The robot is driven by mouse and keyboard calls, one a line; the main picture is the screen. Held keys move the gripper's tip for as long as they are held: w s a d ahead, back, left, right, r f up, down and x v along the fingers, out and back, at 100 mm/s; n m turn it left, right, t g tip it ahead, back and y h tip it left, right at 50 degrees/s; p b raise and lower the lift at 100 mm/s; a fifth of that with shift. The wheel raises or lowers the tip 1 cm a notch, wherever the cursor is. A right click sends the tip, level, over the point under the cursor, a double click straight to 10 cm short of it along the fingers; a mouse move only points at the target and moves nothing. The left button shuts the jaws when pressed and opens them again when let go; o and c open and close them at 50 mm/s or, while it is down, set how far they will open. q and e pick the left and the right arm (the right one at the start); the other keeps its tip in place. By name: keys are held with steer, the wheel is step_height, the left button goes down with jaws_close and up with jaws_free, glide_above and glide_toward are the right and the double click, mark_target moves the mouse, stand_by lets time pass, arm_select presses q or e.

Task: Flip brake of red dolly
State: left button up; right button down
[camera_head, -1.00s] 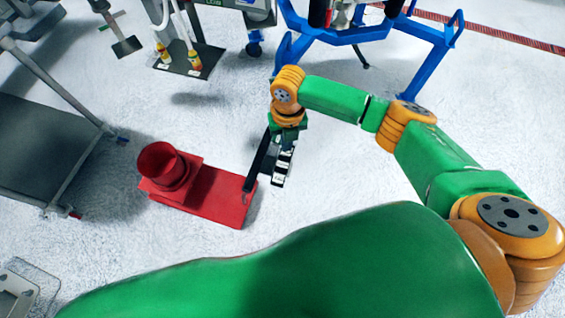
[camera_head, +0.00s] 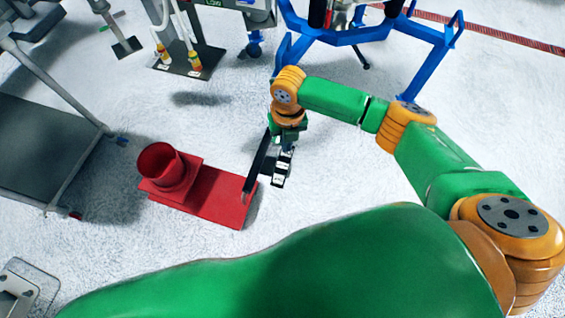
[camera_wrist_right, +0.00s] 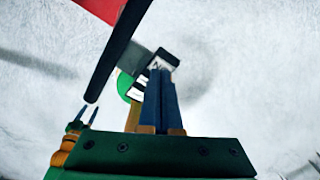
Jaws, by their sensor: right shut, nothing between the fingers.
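The red dolly (camera_head: 222,198) is a flat red platform on the floor, left of my right gripper. A long dark bar (camera_head: 257,167) slants up from its right end. The bar also shows in the right wrist view (camera_wrist_right: 115,50), left of my fingers, with a bit of red dolly (camera_wrist_right: 97,8) behind it. My right gripper (camera_head: 278,184) points down just right of the bar and dolly edge. Its fingers (camera_wrist_right: 159,76) are shut and empty, beside a black-and-white part whose identity I cannot tell. I cannot make out the brake separately.
A red round container (camera_head: 161,164) stands on the dolly's left end. A grey cart (camera_head: 45,140) is at the left, and a blue frame (camera_head: 350,35) stands behind my arm. Bare white floor lies right of the gripper.

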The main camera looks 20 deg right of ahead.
steer(key=shift+f+b, duration=0.95)
steer(key=shift+f, duration=0.45)
stand_by(0.9)
steer(key=shift+r, duration=0.1)
step_height(320, 180, up, 7)
steer(key=p, duration=0.7)
steer(key=shift+r+p, duration=0.15)
steer(key=shift+p, duration=0.2)
